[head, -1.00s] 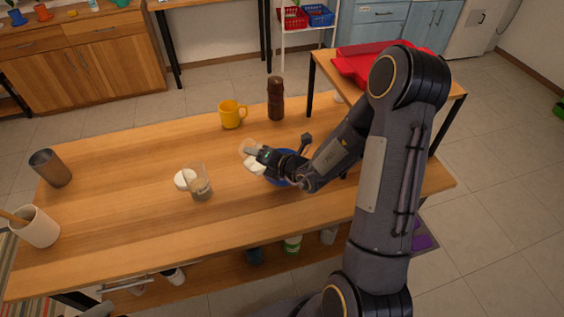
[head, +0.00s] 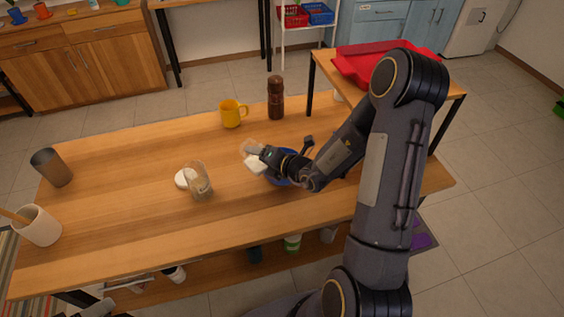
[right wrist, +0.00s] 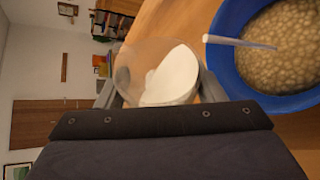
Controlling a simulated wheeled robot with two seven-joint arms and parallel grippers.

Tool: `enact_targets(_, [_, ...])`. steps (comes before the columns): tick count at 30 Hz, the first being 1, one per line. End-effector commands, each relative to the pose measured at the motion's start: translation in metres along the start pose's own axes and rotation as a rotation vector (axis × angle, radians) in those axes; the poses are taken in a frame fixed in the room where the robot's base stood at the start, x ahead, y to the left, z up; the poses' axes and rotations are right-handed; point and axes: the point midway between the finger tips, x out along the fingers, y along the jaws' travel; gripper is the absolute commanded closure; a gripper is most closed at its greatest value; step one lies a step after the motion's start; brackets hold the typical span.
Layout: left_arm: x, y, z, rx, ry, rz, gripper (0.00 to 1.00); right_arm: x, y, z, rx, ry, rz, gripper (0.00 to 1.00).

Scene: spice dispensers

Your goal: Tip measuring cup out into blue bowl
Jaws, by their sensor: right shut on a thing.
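My right gripper (right wrist: 158,95) is shut on a clear measuring cup (right wrist: 128,72) with white contents; the right wrist view shows the cup between the two fingers. In the head view the right gripper (head: 262,155) holds the cup (head: 250,147) above the table, at the upper left of the blue bowl. The blue bowl (head: 281,182) is largely hidden under my right wrist. My left gripper is not in view.
A clear glass (head: 199,182) and a white round thing (head: 184,178) stand left of the bowl. A yellow mug (head: 231,114) and a brown grinder (head: 276,98) stand behind. A dark cup (head: 50,168) and a white crock (head: 38,227) are far left. The table's middle left is clear.

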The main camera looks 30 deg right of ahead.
Motion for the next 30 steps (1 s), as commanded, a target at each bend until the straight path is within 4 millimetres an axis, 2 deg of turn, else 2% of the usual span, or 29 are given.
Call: enact_targets(30, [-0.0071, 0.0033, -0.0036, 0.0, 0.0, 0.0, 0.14, 0.0, -0.001, 0.0015, 0.09, 0.025, 0.038, 0.65])
